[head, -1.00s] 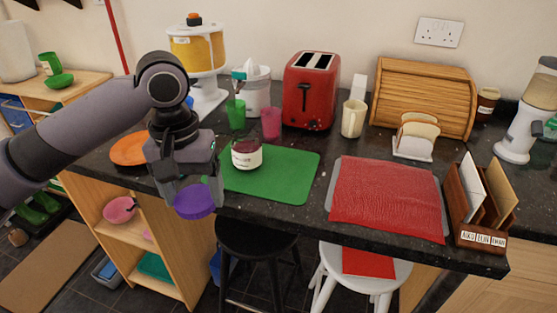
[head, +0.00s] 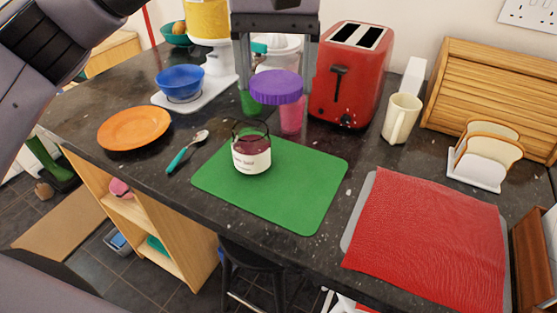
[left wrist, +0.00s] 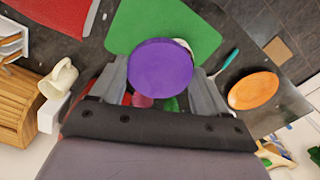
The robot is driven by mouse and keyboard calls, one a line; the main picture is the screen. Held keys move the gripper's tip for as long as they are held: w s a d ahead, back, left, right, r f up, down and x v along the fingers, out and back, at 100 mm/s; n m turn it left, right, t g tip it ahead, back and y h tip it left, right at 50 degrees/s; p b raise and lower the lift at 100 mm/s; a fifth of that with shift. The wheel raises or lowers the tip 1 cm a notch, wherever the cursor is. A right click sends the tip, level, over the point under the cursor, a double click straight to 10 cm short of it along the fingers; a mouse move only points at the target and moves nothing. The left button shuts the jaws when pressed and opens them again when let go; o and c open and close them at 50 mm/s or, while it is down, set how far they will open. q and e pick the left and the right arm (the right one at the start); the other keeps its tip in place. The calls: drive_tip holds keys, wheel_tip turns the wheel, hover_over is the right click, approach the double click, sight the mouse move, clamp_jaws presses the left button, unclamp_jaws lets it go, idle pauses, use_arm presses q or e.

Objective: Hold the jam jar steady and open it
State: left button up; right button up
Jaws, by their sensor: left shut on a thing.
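The jam jar (head: 252,155), with dark red contents and a white label, stands upright on the green mat (head: 310,185). Its top is uncovered, with a dark rim showing. My left gripper (head: 277,82) is shut on the purple lid (head: 277,90), holding it in the air apart from the jar, up and to its right in the head view. In the left wrist view the lid (left wrist: 160,66) sits between the fingers of the gripper (left wrist: 161,88) and hides most of the jar. My right gripper is not in view.
A red toaster (head: 350,75), a pink cup (head: 292,118) and a cream mug (head: 401,118) stand behind the mat. A spoon (head: 186,153), an orange plate (head: 135,129) and a blue bowl (head: 180,82) are left. A red cloth (head: 430,235) lies right. The mat's front half is clear.

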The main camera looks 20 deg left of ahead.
use_arm(q)
drive_tip(key=shift+f, duration=0.4)
drive_tip(key=b, duration=0.3)
hover_over(277, 188)
wheel_tip(277, 188, down, 14)
drive_tip(key=shift+f, duration=0.15)
wheel_tip(277, 188, down, 4)
drive_tip(key=shift+f, duration=0.4)
drive_tip(key=o, duration=1.1)
drive_tip(key=shift+o, duration=0.2)
